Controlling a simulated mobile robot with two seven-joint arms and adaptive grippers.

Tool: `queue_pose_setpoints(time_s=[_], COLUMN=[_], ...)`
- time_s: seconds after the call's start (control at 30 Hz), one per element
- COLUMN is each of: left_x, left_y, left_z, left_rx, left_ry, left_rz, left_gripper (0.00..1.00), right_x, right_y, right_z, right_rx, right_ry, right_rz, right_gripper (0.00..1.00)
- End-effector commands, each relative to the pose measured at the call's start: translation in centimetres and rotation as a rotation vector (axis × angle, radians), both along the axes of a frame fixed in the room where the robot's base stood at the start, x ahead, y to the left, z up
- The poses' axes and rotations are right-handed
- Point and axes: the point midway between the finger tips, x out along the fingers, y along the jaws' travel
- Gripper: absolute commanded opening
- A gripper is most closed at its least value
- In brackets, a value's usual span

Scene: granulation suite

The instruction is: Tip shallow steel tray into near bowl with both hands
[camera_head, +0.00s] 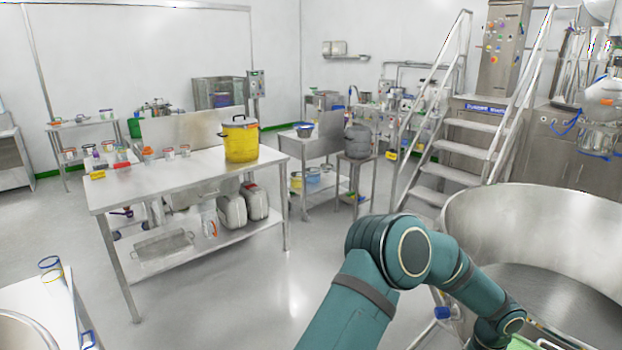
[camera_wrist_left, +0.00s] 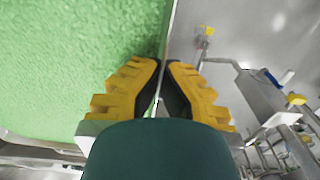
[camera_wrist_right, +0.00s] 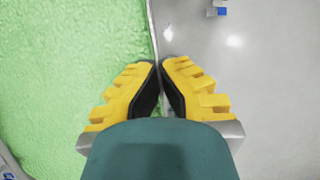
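The steel tray is full of green granules and shows close up in both wrist views, its thin rim (camera_wrist_left: 171,22) running up from my left fingertips. The same tray's rim (camera_wrist_right: 151,22) runs up from my right fingertips. My left gripper (camera_wrist_left: 162,64) and right gripper (camera_wrist_right: 161,64) are each closed on that rim, yellow fingers on either side. In the head view both grippers are out of sight; one teal arm of mine reaches right. A large, wide steel bowl (camera_head: 535,204) stands at the right, its inside mostly bare metal. A little green shows at the bottom edge below it.
A steel table (camera_head: 180,180) holds a yellow pot (camera_head: 240,140) and small jars. Steel steps (camera_head: 455,172) with handrails rise behind the large bowl. Another round steel rim (camera_head: 22,322) shows at the lower left. The floor (camera_head: 270,290) between is clear.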

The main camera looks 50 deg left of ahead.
Motion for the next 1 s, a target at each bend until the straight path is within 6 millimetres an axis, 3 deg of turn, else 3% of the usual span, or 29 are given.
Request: queue_pose_setpoints(time_s=[0.47,1.0], left_x=[0.1,0.1], left_y=[0.0,0.0], left_z=[0.9,6.1], left_rx=[0.000,0.000], left_ry=[-0.002,-0.002], left_rz=[0.000,0.000], left_gripper=[0.00,0.00], right_x=[0.1,0.1], right_y=[0.0,0.0], right_z=[0.9,6.1], right_rx=[0.000,0.000], right_ry=[-0.002,-0.003], right_rz=[-0.001,-0.001], right_gripper=[0.00,0.00])
